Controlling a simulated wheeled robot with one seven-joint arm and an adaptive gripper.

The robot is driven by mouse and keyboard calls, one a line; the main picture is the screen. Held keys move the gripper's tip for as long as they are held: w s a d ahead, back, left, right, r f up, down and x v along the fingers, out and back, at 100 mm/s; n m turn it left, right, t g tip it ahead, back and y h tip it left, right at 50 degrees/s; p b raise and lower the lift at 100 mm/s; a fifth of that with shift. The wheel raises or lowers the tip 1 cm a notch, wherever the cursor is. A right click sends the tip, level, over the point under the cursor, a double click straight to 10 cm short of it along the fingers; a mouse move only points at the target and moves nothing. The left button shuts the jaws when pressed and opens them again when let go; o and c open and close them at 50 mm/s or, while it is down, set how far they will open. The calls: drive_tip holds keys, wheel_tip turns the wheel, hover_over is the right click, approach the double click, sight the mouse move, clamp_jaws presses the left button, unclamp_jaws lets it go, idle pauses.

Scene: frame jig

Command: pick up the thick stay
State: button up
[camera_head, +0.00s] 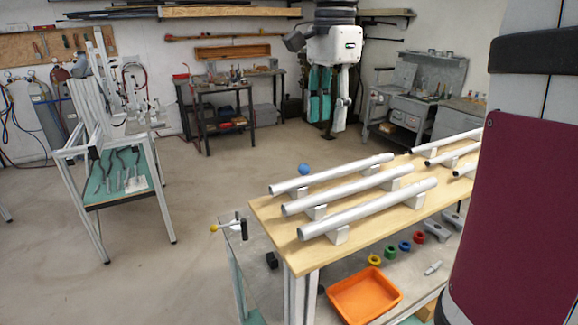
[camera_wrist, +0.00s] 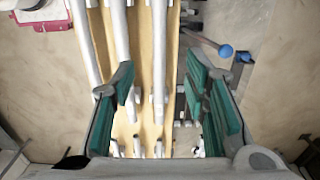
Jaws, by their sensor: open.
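Three long white tubes lie side by side on white supports on the wooden bench. They are a far tube (camera_head: 332,174), a middle tube (camera_head: 348,189) and a near tube (camera_head: 368,209). The near tube looks the thickest, but perspective makes this hard to judge, so I cannot tell for certain which is the thick stay. My gripper (camera_head: 331,122) hangs behind the bench in the head view, pointing down, apart from the tubes. In the wrist view, its teal-padded fingers (camera_wrist: 160,88) are spread and empty, with pale tubes running beneath and between them.
More white tubes (camera_head: 447,140) lie at the bench's right end. An orange tray (camera_head: 364,296) and several coloured rings sit on the shelf below. A blue ball (camera_head: 304,169) shows at the bench's far edge. A frame stand (camera_head: 124,185) is at left; the floor between is clear.

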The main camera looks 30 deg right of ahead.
sight(325, 171)
wheel_tip(325, 171, down, 11)
drive_tip(key=shift+s+a+f+p, duration=0.1)
drive_tip(key=shift+p, duration=0.6)
drive_tip(key=shift+c, duration=0.6)
clamp_jaws()
